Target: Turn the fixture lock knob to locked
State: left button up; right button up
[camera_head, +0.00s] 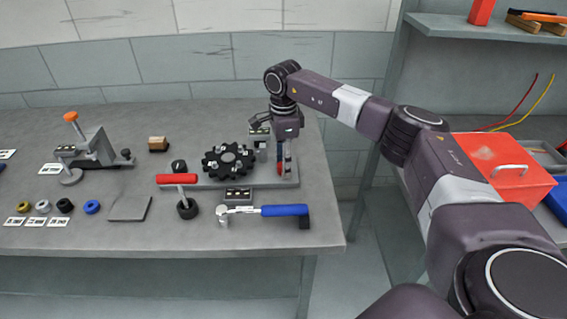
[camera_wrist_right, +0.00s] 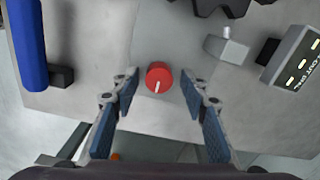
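The lock knob (camera_wrist_right: 158,76) is a small red disc with a white pointer line that slants toward the lower edge of the right wrist view. My right gripper (camera_wrist_right: 160,92) is open, with one finger on each side of the knob and clear gaps between. In the head view my right gripper (camera_head: 284,170) points down over the right end of the grey fixture plate (camera_head: 213,184). It mostly hides the knob there. The fixture carries a black toothed carrier (camera_head: 229,160). My left gripper is not in view.
A wrench with a blue handle (camera_head: 284,210) lies in front of the fixture. A grey block with a lettered label (camera_wrist_right: 293,57) is right of the knob in the wrist view. A red toolbox (camera_head: 505,175) is at the right.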

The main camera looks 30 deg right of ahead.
notch_tip(320, 180, up, 12)
dwell(0.7)
dwell(0.4)
